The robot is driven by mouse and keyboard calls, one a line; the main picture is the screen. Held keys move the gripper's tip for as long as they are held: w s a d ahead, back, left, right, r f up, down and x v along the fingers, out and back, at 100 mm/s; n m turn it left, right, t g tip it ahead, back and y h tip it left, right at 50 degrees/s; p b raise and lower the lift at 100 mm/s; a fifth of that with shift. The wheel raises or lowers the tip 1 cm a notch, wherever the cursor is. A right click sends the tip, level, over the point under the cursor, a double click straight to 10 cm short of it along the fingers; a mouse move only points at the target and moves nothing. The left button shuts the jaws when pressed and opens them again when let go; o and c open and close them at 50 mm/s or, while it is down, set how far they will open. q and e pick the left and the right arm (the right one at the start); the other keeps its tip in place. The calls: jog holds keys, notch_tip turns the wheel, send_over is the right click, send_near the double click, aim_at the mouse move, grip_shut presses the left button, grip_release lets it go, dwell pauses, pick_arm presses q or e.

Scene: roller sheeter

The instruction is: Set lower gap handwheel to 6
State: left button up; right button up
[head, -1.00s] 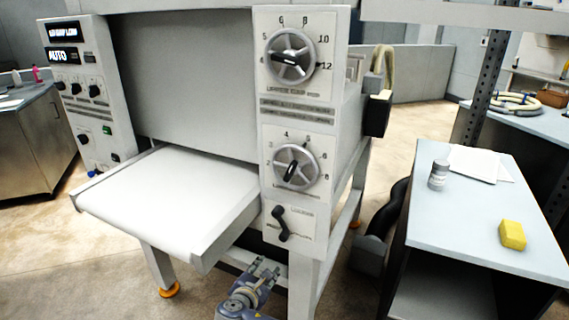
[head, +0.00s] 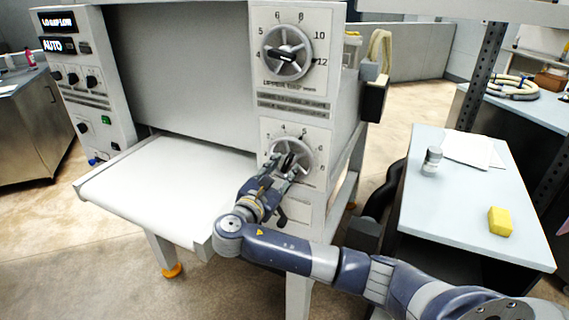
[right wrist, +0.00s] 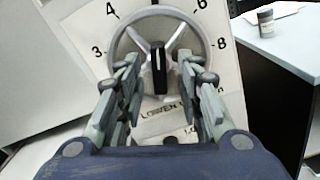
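The lower gap handwheel (head: 304,150) is a grey spoked wheel with a dark centre handle on the machine's right front panel. My right gripper (head: 289,166) is in front of it and partly covers it. In the right wrist view the handwheel (right wrist: 158,50) shows several dial numbers around it, with the dark handle (right wrist: 158,68) about upright at its centre. My right gripper (right wrist: 160,84) is open there, one finger on each side of the handle with gaps between. Contact with the wheel rim is unclear. My left gripper is not in view.
The upper handwheel (head: 288,53) sits above on the same panel. A white feed table (head: 160,190) juts out at left. A side table (head: 450,210) at right holds a small bottle (head: 432,161), papers (head: 470,150) and a yellow block (head: 500,221).

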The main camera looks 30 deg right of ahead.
jog(key=shift+x, duration=1)
jog(key=shift+c, duration=0.3)
grip_shut()
jog(key=shift+f, duration=0.1)
jog(key=m+b, duration=0.1)
jog(key=m, duration=0.2)
jog(key=shift+a+f+m, duration=0.1)
jog(key=shift+m, duration=0.3)
jog(key=shift+m+b, duration=1.15)
jog(key=shift+m, duration=0.85)
